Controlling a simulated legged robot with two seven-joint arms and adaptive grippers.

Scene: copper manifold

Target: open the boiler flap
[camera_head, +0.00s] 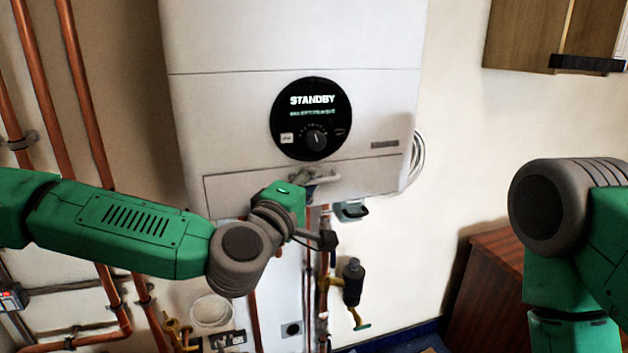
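The white boiler (220,110) hangs on the wall in the middle of the head view. A round black display on it (311,118) reads STANDBY. The boiler flap (365,175) is the wide panel along the boiler's lower front. It looks about flush with the front, so I see no clear gap.
Copper pipes (85,100) run down the wall at left, behind my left arm. More pipes and a black valve fitting (352,282) hang below the boiler. A wooden cabinet (530,35) is at upper right and a brown wooden unit (490,285) at lower right.

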